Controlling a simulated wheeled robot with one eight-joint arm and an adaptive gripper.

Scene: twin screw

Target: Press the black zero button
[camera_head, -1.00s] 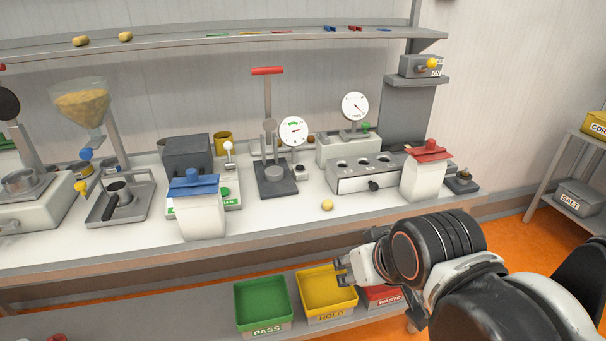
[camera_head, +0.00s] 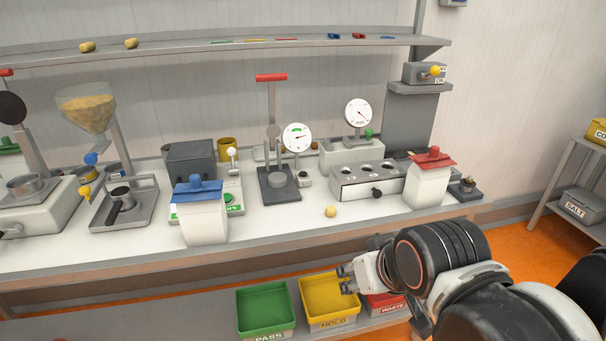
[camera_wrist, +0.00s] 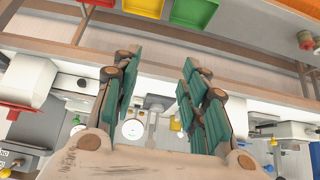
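No button can be read as "zero". A small grey block with a dark round top (camera_head: 305,177) stands right of the press, below the front dial gauge (camera_head: 297,137). A black knob (camera_head: 377,193) sticks out from the front of the grey block with several holes (camera_head: 350,187). A small dark unit (camera_head: 466,189) with a knob stands at the bench's right end. My gripper (camera_head: 345,279) is in front of the bench, below its top and near the yellow tray. In the wrist view its green-padded fingers (camera_wrist: 155,92) are wide apart with nothing between them.
A red-topped white bag (camera_head: 430,185) and a blue-topped one (camera_head: 204,222) stand near the bench's front edge (camera_head: 270,244). A small yellow ball (camera_head: 330,211) lies between them. Green (camera_head: 265,308) and yellow (camera_head: 329,300) trays sit below. The bench front near the ball is otherwise clear.

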